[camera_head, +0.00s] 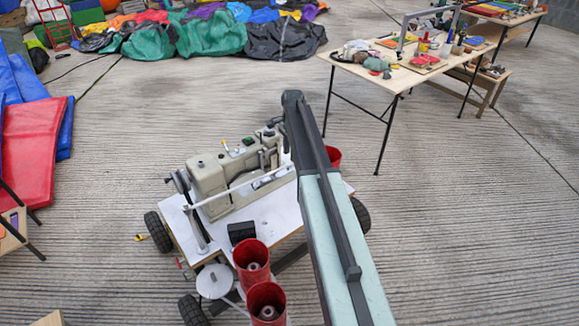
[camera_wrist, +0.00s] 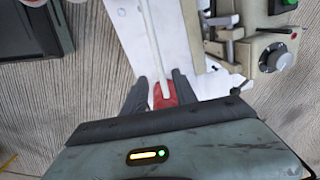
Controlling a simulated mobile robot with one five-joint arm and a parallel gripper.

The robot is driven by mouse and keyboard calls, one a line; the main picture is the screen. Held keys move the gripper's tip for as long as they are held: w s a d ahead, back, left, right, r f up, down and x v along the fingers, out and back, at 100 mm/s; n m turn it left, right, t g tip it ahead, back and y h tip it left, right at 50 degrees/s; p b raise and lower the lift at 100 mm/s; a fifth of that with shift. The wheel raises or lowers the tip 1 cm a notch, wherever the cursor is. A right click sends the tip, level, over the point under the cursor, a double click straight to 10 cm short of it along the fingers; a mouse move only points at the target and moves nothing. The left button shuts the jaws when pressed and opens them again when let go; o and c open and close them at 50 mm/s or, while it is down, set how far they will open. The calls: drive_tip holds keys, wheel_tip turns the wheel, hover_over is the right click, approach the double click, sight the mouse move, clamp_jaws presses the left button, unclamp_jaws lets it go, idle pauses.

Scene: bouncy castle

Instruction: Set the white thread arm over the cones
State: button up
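The white thread arm (camera_head: 236,190) is a thin rod slanting across the front of the grey sewing machine (camera_head: 215,178). Its far end is hidden behind my arm. In the wrist view the rod (camera_wrist: 152,45) runs down between the two dark fingers of my gripper (camera_wrist: 160,84), with clearance on both sides, so the gripper looks open around it. Something red (camera_wrist: 165,92) shows at the rod's end; I cannot tell whether it belongs to the rod. My gripper is hidden in the head view. Two red cups (camera_head: 251,262) (camera_head: 266,302) at the cart's near end have grey centres, perhaps cones.
The machine stands on a white-topped cart (camera_head: 275,212) with black wheels. Another red cup (camera_head: 333,157) shows beside my arm. A work table (camera_head: 400,75) stands back right, red and blue mats (camera_head: 35,150) lie left. The ridged floor between is clear.

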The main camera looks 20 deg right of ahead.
sight(290, 164)
wheel_tip(290, 164, down, 5)
drive_tip(key=b, duration=0.3)
drive_tip(key=shift+w+f+b, duration=0.1)
drive_tip(key=shift+w+b, duration=0.05)
drive_tip(key=shift+b, duration=0.25)
clamp_jaws()
idle(0.8)
